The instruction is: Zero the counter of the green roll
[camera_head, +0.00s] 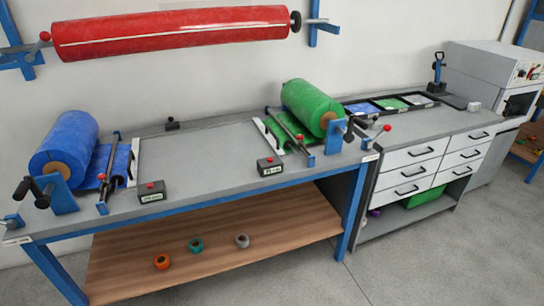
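The green roll (311,106) sits on its holder at the right end of the grey workbench (205,155). Its green sheet (279,132) runs down to the left under a bar. In front of it stands a small dark counter box (270,166) with a red button on top and a light display whose digits are too small to read. A similar counter box (151,192) stands farther left, near the blue roll (65,145). Neither of my grippers shows in the head view.
A red roll (170,32) hangs on the wall. Tape rolls (196,245) lie on the wooden lower shelf (120,262). A drawer cabinet (415,166) with a black tray of film pieces (391,104) stands at right. The bench middle is clear.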

